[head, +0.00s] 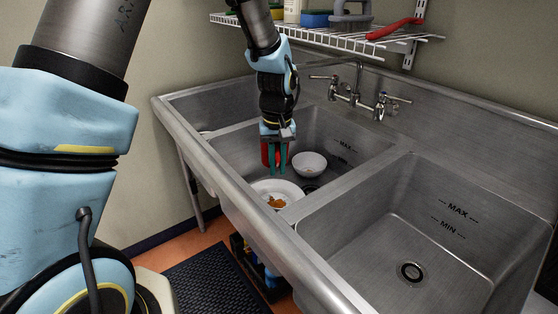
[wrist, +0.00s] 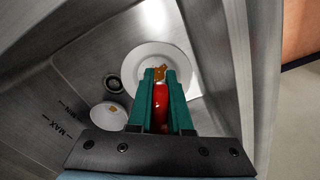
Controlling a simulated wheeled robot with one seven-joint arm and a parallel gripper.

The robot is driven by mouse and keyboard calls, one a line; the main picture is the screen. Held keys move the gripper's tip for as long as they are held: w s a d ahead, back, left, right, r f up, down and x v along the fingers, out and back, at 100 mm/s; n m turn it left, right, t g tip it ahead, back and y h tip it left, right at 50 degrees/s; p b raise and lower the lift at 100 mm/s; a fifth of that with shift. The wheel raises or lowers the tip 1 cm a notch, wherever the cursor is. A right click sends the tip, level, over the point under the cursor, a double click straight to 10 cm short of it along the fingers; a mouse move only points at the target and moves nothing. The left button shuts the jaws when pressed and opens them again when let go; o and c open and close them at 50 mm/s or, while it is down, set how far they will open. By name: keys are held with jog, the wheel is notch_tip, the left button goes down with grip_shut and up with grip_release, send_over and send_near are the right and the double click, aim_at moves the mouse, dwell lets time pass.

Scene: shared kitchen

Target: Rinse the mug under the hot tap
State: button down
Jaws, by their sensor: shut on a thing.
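My gripper (head: 275,165) points down inside the left-hand basin (head: 235,150) of the steel sink, above the plate and bowl. In the wrist view, its green fingers (wrist: 161,75) are shut on a red object, apparently the mug (wrist: 160,108); the fingers hide much of its shape. The red mug (head: 266,153) also shows beside the fingers in the head view. The wall tap (head: 350,93) has a lever at each side and stands behind the basins, to the right of my gripper. I cannot tell which lever is hot, and no water shows.
A white plate (head: 262,187) with brown food scraps lies in the same basin, with a white bowl (head: 309,168) next to it. The right-hand basin (head: 385,245) is empty. A wire shelf (head: 345,40) with bottles, sponges and a red-handled item hangs above the sink.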

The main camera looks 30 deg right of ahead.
jog(key=s+a, duration=0.4)
jog(key=s, duration=0.2)
jog(key=shift+s+a, duration=0.3)
jog(key=shift+a, duration=0.1)
